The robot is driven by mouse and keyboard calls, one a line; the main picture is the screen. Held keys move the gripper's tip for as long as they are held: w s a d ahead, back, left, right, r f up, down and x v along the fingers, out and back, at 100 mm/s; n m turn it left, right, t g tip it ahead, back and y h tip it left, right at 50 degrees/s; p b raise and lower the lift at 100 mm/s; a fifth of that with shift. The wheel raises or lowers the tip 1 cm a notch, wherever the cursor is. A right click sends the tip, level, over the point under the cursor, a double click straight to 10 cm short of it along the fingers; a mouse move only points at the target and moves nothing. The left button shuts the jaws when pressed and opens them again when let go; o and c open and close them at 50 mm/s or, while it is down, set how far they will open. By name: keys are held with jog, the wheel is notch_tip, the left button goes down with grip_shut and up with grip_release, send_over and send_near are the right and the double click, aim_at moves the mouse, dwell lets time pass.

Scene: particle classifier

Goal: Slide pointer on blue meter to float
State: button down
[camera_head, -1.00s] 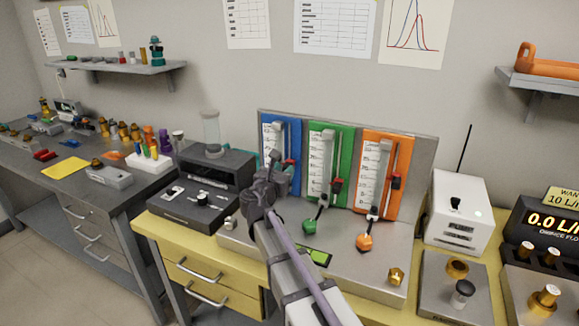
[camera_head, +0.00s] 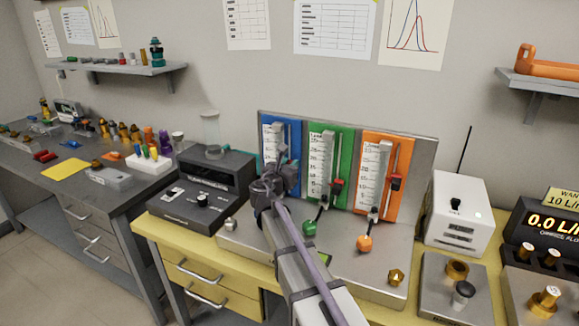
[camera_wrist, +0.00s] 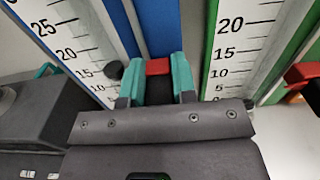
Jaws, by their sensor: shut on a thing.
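The blue meter (camera_head: 294,132) stands at the left of three upright meters, with a white numbered scale. Its red pointer (camera_wrist: 158,67) sits between the teal fingertips of my gripper (camera_wrist: 157,82) in the wrist view. My gripper is shut on this pointer. In the head view my gripper (camera_head: 280,168) covers the lower part of the blue meter and hides the pointer. A dark round piece (camera_wrist: 114,70) shows just left of the fingers, beside the scale near the lower numbers. I cannot tell whether it is the float.
The green meter (camera_head: 343,140) stands close on the right, with its own red pointer (camera_wrist: 300,76). The orange meter (camera_head: 405,150) is beyond it. A dark box device (camera_head: 215,175) stands left of the meters. Green (camera_head: 309,228) and orange (camera_head: 364,243) knobs sit in front.

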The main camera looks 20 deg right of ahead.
jog(key=shift+r+p, duration=0.9)
jog(key=shift+f, duration=0.15)
jog(key=c, duration=1.2)
grip_release()
jog(key=shift+s+a, duration=0.1)
jog(key=v, duration=1)
jog(key=shift+s+a, duration=0.2)
jog(key=shift+s, duration=0.05)
